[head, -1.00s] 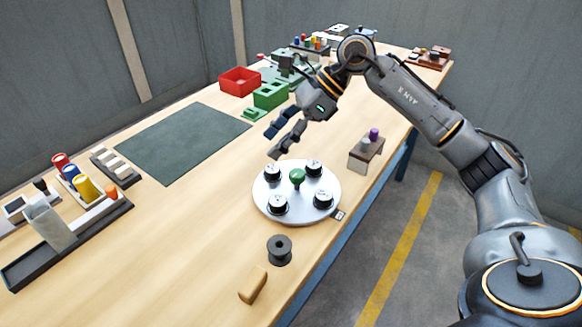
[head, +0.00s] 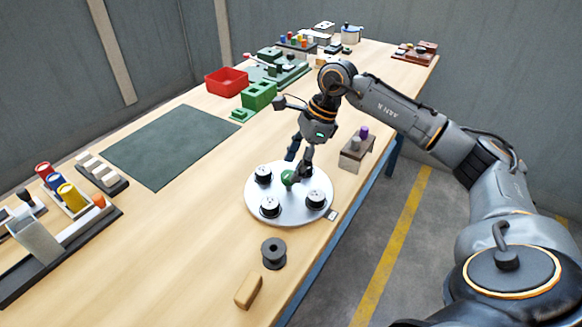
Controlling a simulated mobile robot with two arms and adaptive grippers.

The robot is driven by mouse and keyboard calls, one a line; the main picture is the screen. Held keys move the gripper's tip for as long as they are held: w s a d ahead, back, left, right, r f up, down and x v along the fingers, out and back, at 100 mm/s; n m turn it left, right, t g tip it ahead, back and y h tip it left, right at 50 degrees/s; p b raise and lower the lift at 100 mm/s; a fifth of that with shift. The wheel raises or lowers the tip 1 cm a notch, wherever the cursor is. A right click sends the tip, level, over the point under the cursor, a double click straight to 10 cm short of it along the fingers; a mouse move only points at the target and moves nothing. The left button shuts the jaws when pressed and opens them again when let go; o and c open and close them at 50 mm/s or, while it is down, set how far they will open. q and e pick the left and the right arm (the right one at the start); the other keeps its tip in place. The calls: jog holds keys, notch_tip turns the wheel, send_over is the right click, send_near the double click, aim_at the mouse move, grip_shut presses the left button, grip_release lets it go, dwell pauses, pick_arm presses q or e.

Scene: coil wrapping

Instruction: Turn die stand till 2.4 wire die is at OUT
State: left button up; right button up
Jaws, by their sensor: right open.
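The die stand (head: 288,212) is a round silvery turntable near the table's right edge, with a green knob (head: 288,177) at its centre. Black dies with pale tops stand around the knob: one at the left (head: 263,174), one at the front (head: 270,207), one at the right (head: 316,200). A further spot at the back is hidden behind my gripper. Labels are too small to read. A small tag (head: 332,214) sits at the stand's right front edge. My right gripper (head: 298,168) is open, pointing down, with its fingers at the green knob. My left gripper is not in view.
A dark spool (head: 274,253) and a tan block (head: 248,290) lie in front of the stand. A dark green mat (head: 168,145) and red bin (head: 226,82) are farther left.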

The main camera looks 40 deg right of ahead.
aim_at(289, 183)
jog(key=shift+x, duration=1.25)
grip_shut()
